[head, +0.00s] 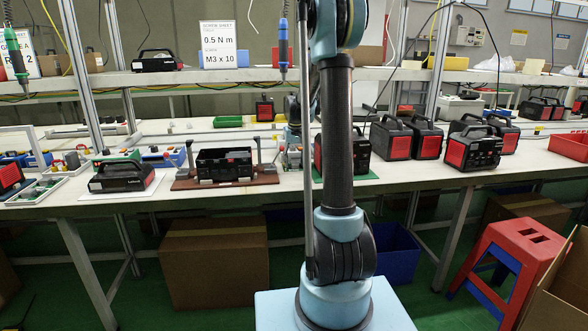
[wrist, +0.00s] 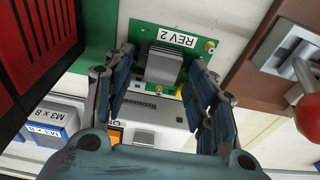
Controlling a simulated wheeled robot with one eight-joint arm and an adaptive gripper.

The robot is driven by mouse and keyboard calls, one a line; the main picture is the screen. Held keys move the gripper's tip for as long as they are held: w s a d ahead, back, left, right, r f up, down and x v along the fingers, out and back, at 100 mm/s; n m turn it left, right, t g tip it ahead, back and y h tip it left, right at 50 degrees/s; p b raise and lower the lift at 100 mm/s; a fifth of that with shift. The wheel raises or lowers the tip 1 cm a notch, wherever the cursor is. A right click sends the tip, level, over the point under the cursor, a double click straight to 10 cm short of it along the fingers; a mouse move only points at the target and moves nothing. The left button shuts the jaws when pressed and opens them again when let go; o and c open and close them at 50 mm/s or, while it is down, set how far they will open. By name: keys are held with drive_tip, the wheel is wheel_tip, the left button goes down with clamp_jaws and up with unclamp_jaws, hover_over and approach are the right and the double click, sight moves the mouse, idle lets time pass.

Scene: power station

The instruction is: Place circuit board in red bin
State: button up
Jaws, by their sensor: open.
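A green circuit board (wrist: 145,40) with a white "REV 2" label and a grey finned block shows at the top of the wrist view. My gripper (wrist: 163,60) is open and empty. Its two dark fingers point at the board, with the finned block showing between the fingertips. I cannot tell the height gap between them. In the head view my arm hides the board and the gripper. A red bin (head: 570,147) stands on the bench at the far right, partly cut off by the picture edge.
Black and red power units (head: 473,147) stand on the bench right of my arm. One (wrist: 30,50) is close on the left in the wrist view. A brown fixture (head: 225,181) is left of my arm. Small M3 x 8 boxes (wrist: 48,128) are near my gripper. A shelf (head: 190,76) runs above.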

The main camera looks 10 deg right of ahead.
sight(295, 162)
drive_tip(key=shift+c, duration=0.6)
clamp_jaws()
wheel_tip(295, 162, up, 18)
idle(0.4)
